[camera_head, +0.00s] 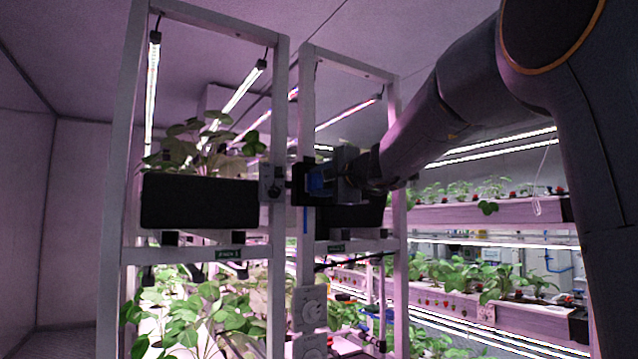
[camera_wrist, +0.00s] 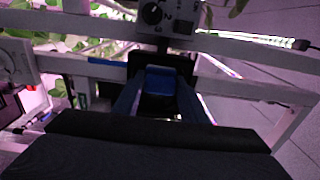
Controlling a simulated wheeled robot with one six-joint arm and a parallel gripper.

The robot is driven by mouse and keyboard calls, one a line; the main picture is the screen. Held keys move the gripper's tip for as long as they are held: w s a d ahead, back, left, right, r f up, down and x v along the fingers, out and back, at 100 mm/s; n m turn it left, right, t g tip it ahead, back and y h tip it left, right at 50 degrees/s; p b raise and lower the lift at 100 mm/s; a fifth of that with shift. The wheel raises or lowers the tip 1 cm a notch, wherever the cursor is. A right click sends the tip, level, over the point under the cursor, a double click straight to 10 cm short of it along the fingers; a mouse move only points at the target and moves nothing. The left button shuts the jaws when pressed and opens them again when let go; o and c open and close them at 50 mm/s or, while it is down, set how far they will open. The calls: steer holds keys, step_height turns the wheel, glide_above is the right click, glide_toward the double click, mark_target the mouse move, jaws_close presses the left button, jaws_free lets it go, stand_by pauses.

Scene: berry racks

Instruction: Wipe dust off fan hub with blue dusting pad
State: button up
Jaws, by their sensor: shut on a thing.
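My gripper (camera_head: 330,179) is raised to the front of the rack post, and its fingers also show in the wrist view (camera_wrist: 160,95). It is shut on the blue dusting pad (camera_wrist: 160,80), which shows as a small blue patch in the head view (camera_head: 315,182). The pad faces a dark, squarish fan housing (camera_wrist: 141,62) at the post, also dark in the head view (camera_head: 298,177). The fan hub itself is hidden behind the pad and gripper. I cannot tell whether the pad touches it.
A grey box with a round dial (camera_head: 272,184) is close left of the gripper. A black planter (camera_head: 200,202) with leafy plants stands further left. White rack posts (camera_head: 279,110) stand close around. Long planted shelves (camera_head: 480,214) run along the right.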

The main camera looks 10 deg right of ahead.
steer(key=shift+x, duration=0.95)
steer(key=shift+w+d+b, duration=0.35)
steer(key=shift+d+b, duration=0.05)
steer(key=shift+d, duration=0.6)
steer(key=shift+w+d+b, duration=0.3)
steer(key=shift+d+b, duration=0.1)
steer(key=shift+d, duration=0.6)
steer(key=shift+w+d+b, duration=0.35)
steer(key=shift+d+b, duration=0.05)
steer(key=shift+d, duration=0.6)
steer(key=shift+f+b, duration=0.1)
steer(key=shift+b, duration=0.25)
steer(key=shift+a, duration=0.1)
steer(key=shift+s+a+b, duration=0.35)
steer(key=shift+a+b, duration=0.2)
steer(key=shift+a, duration=0.45)
steer(key=shift+s+a+b, duration=0.35)
steer(key=shift+a+b, duration=0.25)
steer(key=shift+a, duration=0.35)
steer(key=shift+s+a+b, duration=0.35)
steer(key=shift+a+b, duration=0.2)
steer(key=shift+a, duration=0.45)
